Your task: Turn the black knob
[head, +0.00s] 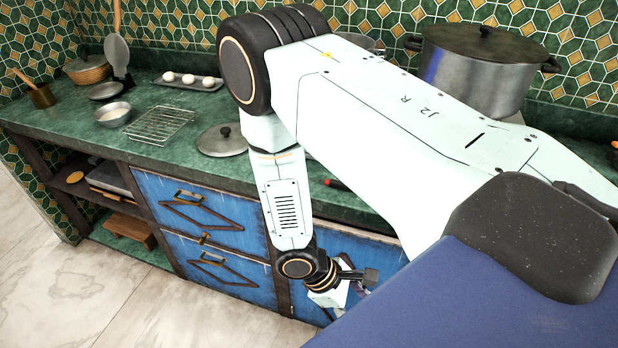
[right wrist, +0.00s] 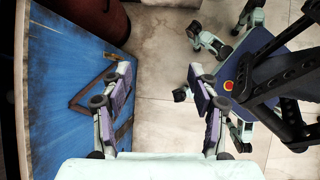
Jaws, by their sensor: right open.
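No black control knob of a hotplate can be made out in either view; my right arm covers much of the counter's right part in the head view. My right gripper (head: 352,283) hangs low in front of the blue cabinet, below the counter edge. In the right wrist view its two fingers (right wrist: 160,78) stand wide apart with nothing between them. A blue cabinet door with a dark handle (right wrist: 88,92) lies to the left of the fingers there. My left gripper is in neither view.
The green counter (head: 165,153) holds a pan lid (head: 222,140), a wire rack (head: 162,124), a bowl (head: 113,114), a tray with white round items (head: 188,81) and a big lidded pot (head: 478,72). A dark red rounded object (right wrist: 92,14) stands near the cabinet. Tiled floor (head: 60,270) is clear.

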